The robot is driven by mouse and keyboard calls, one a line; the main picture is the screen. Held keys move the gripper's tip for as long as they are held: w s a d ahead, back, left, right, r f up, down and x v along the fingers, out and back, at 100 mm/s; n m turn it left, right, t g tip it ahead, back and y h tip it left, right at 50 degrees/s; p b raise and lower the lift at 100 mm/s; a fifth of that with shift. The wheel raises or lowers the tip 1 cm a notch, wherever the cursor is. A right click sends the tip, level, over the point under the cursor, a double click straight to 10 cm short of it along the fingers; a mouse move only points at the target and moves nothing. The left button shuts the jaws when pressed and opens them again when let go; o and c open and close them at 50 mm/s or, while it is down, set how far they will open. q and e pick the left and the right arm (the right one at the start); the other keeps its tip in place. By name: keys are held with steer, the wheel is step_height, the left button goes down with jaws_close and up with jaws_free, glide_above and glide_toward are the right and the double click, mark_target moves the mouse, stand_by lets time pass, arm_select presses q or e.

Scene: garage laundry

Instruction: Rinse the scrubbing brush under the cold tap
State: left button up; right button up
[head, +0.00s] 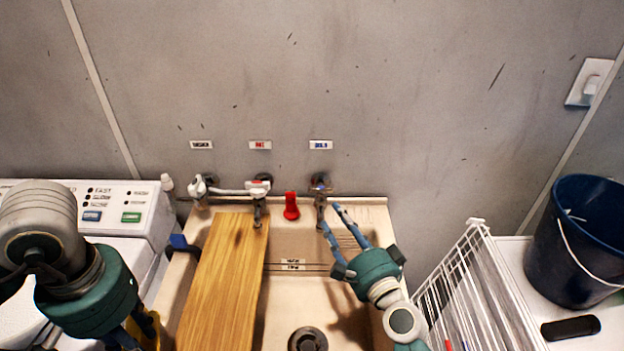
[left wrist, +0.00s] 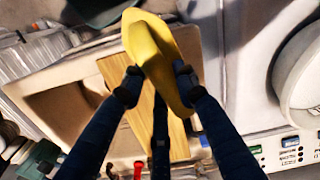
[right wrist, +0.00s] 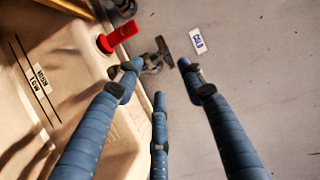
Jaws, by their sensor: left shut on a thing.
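A yellow thing, apparently the scrubbing brush (left wrist: 150,50), is held between the fingers of my left gripper (left wrist: 155,82). Its bristles do not show. In the head view only a yellow edge (head: 150,326) shows at the lower left, outside the sink's left side. The cold tap (head: 321,184), under a blue label (head: 321,145), is on the wall above the sink (head: 350,285). My right gripper (head: 331,217) is open and empty, its fingertips just short of the tap. In the right wrist view the tap's handle (right wrist: 165,52) lies just beyond the fingertips. No running water shows.
A wooden board (head: 225,285) covers the sink's left part; the drain (head: 307,340) is uncovered. A red fitting (head: 291,207) stands left of the cold tap, near the hot tap (head: 258,186). A white rack (head: 470,285) and blue bucket (head: 575,250) stand right, a washing machine (head: 125,215) left.

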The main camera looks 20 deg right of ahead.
mark_target(321, 191)
arm_select(q)
steer(key=shift+w+r, duration=0.1)
steer(key=shift+r, duration=0.25)
steer(key=shift+s+d+r+p, duration=0.1)
steer(key=shift+s+r+p, duration=0.35)
steer(key=shift+s+p, duration=0.15)
steer(key=shift+w, duration=0.35)
arm_select(e)
steer(key=w, duration=0.6)
steer(key=w+a, duration=0.1)
steer(key=w, duration=0.3)
steer(key=shift+a+r, duration=0.1)
steer(key=shift+r, duration=0.1)
arm_select(q)
steer(key=shift+r, duration=0.1)
arm_select(e)
steer(key=shift+w, duration=0.3)
arm_select(q)
steer(key=shift+s, duration=0.2)
arm_select(e)
steer(key=shift+w, duration=0.15)
